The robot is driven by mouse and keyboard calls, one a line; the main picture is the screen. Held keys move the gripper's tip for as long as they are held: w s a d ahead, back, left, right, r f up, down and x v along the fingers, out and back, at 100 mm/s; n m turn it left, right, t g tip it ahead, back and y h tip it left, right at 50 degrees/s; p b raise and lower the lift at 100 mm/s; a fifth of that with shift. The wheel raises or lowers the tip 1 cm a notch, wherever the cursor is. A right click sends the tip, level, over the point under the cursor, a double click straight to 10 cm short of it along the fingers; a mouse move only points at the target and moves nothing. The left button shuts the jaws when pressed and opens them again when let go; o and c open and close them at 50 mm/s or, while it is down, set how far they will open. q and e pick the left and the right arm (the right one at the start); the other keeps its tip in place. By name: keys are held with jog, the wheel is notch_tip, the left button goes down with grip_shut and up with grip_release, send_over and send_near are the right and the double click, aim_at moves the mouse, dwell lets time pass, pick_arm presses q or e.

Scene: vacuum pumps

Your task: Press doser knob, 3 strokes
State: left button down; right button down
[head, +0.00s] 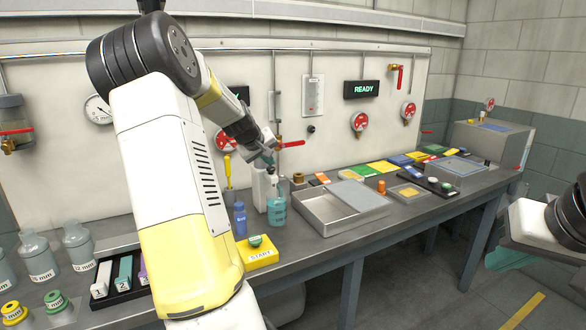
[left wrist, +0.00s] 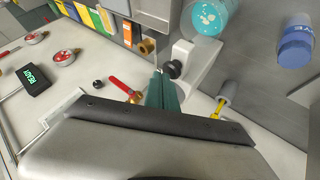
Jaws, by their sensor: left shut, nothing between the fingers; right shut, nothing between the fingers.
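A clear bottle of teal liquid (head: 277,211) stands upright on the bench, and its teal body also shows at the top of the left wrist view (left wrist: 207,14). In the left wrist view a black knob (left wrist: 173,70) shows right by my fingertips. My left gripper (head: 267,153) is shut and empty above these bottles, and its teal fingers (left wrist: 160,80) overlap the knob's surroundings; I cannot tell whether they touch. My right gripper (head: 508,260) is shut and empty at the right edge, away from the bench.
A blue bottle (head: 239,218) and a yellow START block (head: 258,255) with a green button stand in front. A metal tray (head: 312,220) lies to the right. A red-handled valve (head: 290,144) sticks out from the wall behind my left gripper.

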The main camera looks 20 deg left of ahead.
aim_at(270, 168)
pick_arm(q)
jog(key=shift+f, duration=0.55)
dwell(0.4)
jog(key=shift+r, duration=1.15)
jog(key=shift+r, duration=0.1)
jog(key=shift+r, duration=2.4)
jog(key=shift+w+d+r, duration=0.1)
jog(key=shift+d+r, duration=0.05)
dwell(0.5)
